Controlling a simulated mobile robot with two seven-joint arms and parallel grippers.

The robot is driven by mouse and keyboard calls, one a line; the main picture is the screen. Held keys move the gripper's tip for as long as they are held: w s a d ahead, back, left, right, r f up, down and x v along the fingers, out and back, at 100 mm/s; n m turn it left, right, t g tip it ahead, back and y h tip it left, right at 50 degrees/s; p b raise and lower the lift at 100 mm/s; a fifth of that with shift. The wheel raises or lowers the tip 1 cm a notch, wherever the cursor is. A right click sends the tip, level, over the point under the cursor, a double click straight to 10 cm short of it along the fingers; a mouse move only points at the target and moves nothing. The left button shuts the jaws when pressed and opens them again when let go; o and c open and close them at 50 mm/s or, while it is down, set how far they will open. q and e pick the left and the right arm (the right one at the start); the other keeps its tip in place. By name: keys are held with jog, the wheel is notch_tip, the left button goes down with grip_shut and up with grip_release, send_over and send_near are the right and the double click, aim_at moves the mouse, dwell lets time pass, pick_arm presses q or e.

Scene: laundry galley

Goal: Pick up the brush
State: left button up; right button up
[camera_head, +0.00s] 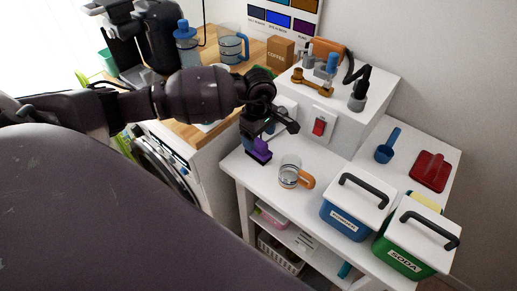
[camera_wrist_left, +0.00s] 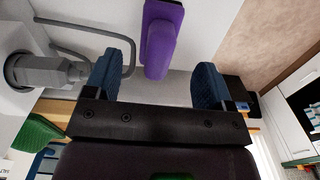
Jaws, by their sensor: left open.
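A purple object that looks like the brush (camera_head: 259,150) is at the left end of the white table, with a dark part under it. It also shows in the left wrist view as a purple block with a raised handle-like part (camera_wrist_left: 161,40). My left gripper (camera_head: 270,127) is just above and beside it in the head view. In the wrist view my left gripper (camera_wrist_left: 159,82) is open, with its blue-padded fingers apart and the purple object's end in line with the gap between them. I cannot tell whether they touch. My right gripper is not in view.
A glass mug (camera_head: 290,172) stands close by on the right. A blue bin (camera_head: 351,220) and a green soda bin (camera_head: 402,257) are at the front right. A white box with a red switch (camera_head: 319,126) stands behind. A blue scoop (camera_head: 384,152) and red item (camera_head: 430,171) lie farther right.

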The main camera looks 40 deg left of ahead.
aim_at(258, 140)
pick_arm(q)
jog(key=shift+a+f, duration=0.1)
jog(key=shift+f, duration=2.25)
jog(key=shift+c, duration=0.2)
jog(key=c, duration=1)
